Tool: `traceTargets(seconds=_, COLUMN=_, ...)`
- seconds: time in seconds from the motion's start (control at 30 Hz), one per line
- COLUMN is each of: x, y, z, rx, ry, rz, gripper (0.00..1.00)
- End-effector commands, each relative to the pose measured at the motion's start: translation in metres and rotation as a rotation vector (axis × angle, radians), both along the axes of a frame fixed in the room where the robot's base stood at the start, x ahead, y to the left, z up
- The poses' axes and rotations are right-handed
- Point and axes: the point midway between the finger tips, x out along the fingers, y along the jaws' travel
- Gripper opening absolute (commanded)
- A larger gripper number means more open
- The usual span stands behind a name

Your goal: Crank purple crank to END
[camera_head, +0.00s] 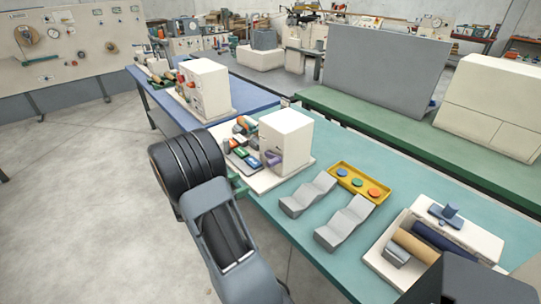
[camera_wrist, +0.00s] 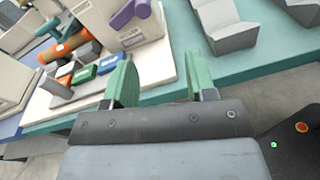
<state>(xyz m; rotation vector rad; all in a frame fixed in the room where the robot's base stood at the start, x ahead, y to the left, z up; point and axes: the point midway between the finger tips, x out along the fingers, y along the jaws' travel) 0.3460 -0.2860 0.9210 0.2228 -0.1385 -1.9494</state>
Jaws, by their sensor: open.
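The purple crank (camera_head: 273,158) is on the front face of a white box-shaped winder (camera_head: 288,132) on the teal table. In the wrist view the purple crank (camera_wrist: 130,14) shows near the top, beyond my gripper and apart from it. My gripper (camera_wrist: 160,82) has two green fingers spread wide with nothing between them. In the head view a green finger of my gripper (camera_head: 238,185) shows at the table edge beside the winder's base plate. Green, blue and orange parts (camera_head: 244,155) lie left of the winder box. No END mark can be read.
Two grey stepped blocks (camera_head: 308,195) stand right of the winder, near the table's front edge. A yellow tray (camera_head: 384,198) with coloured discs lies behind them. A roller unit (camera_head: 415,246) is at the right. Teal tabletop is bare between winder and blocks.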

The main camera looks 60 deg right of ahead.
Motion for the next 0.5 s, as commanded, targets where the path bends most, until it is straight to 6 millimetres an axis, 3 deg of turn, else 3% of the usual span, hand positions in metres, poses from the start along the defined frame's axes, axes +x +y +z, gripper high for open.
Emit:
traceTargets(seconds=0.2, x=0.006, y=-0.022, z=0.002, rx=-0.058, ry=0.098, rz=0.054, gripper=0.51)
traceTargets(seconds=0.5, x=-0.011, y=-0.073, z=0.002, rx=-0.061, ry=0.101, rz=0.055, gripper=0.51)
